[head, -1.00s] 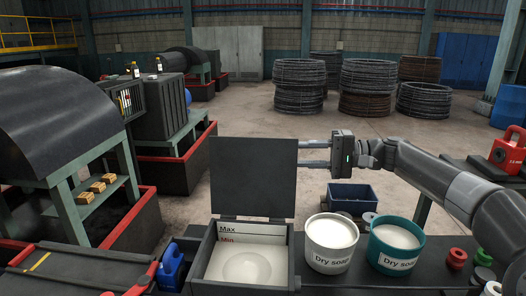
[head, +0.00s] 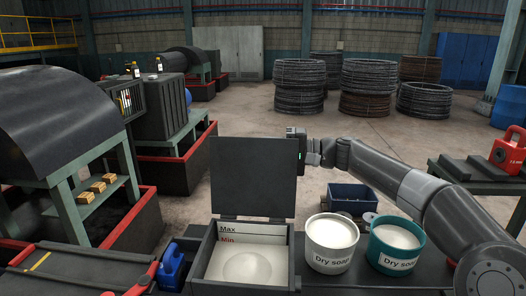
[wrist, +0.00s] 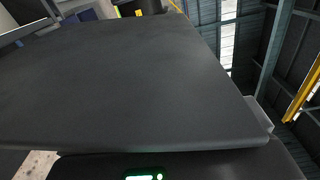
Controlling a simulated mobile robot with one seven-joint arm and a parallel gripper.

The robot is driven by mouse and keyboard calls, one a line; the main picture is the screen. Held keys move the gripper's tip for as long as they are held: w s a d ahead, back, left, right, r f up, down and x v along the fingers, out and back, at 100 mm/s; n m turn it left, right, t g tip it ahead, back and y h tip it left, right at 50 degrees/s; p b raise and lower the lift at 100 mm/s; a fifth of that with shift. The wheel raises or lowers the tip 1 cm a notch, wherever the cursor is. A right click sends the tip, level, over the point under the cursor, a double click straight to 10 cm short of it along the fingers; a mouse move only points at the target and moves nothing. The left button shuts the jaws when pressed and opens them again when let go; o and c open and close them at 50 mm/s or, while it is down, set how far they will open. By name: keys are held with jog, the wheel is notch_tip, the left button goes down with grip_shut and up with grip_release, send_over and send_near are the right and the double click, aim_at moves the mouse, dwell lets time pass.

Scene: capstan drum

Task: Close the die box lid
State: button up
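The die box (head: 204,262) stands at the front of the bench, holding pale powder (head: 245,265) below its Max and Min marks. Its dark square lid (head: 253,177) stands upright at the back, open. My gripper (head: 297,146) is at the lid's upper right edge, its fingers hidden by the lid in the head view. In the wrist view a broad dark panel, seemingly the lid (wrist: 130,85), fills most of the picture, close to the hand. I cannot tell whether the gripper touches it or whether the fingers are apart.
A white tub (head: 331,243) and a teal tub (head: 394,245) of dry soap stand right of the box. A dark blue bin (head: 352,198) is behind the tubs. The space above the box opening is clear.

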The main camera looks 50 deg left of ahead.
jog(key=shift+c, duration=0.4)
grip_shut()
jog(key=shift+f, duration=0.1)
